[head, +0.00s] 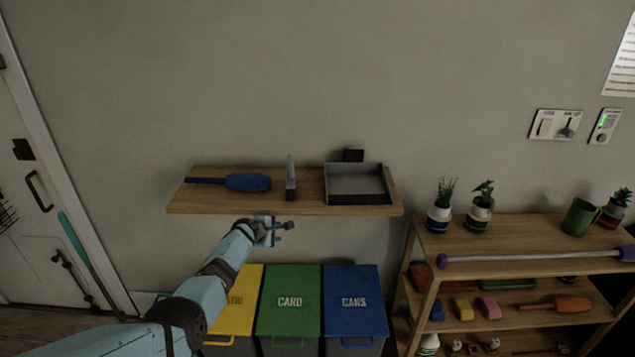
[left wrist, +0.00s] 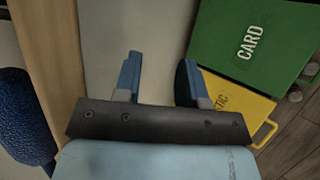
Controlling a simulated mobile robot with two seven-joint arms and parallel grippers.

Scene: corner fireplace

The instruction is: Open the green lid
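The green lid (head: 290,282), marked CARD, lies closed on the middle bin below the wall shelf, with its green handle (head: 288,344) at the front edge. The lid also shows in the left wrist view (left wrist: 240,60) at the upper right. My left gripper (head: 284,232) is above and behind the lid, just under the shelf's front edge, apart from both in the head view. In the left wrist view its two blue fingers (left wrist: 160,72) stand apart with nothing between them. My right gripper is in neither view.
A yellow lid (head: 240,312) is left of the green one, partly behind my arm, and a blue lid marked CANS (head: 352,285) is right. The wall shelf (head: 300,208) holds a blue brush, a grey-bristled tool and a tray. A wooden rack (head: 520,241) stands at right.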

